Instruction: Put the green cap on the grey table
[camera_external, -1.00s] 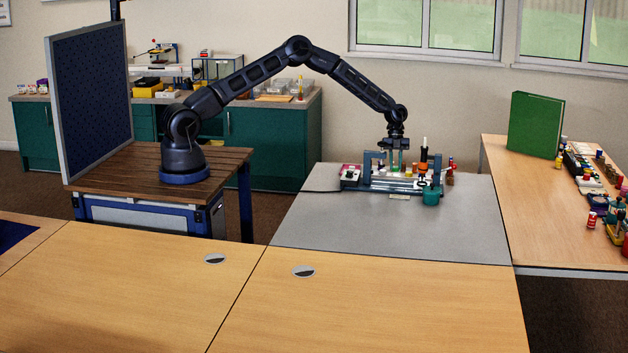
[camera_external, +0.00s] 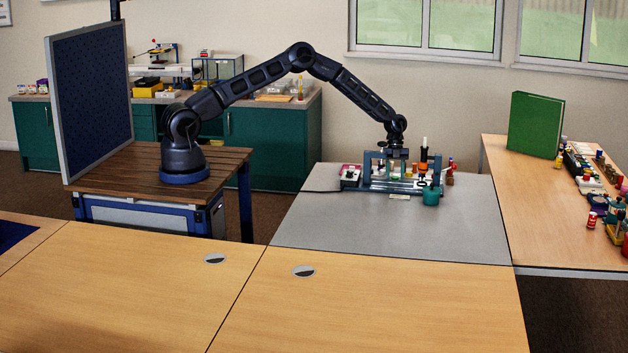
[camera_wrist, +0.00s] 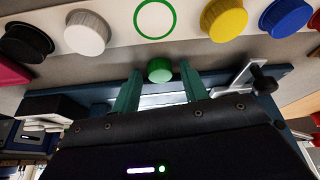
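The green cap (camera_wrist: 159,70) shows small and round in the wrist view, between the two teal fingertips of my gripper (camera_wrist: 159,72). A gap shows on each side of it, so my gripper looks open around or just above the cap. In the external view my gripper (camera_external: 393,164) is low at the device on the grey table (camera_external: 390,230); its fingertips and the cap cannot be made out there.
In the wrist view a row holds a black cap (camera_wrist: 26,42), a white cap (camera_wrist: 87,32), a green-ringed white disc (camera_wrist: 155,19), a yellow cap (camera_wrist: 224,19) and a blue cap (camera_wrist: 286,18). A teal pot (camera_external: 431,196) stands at the device's right. The table's front is clear.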

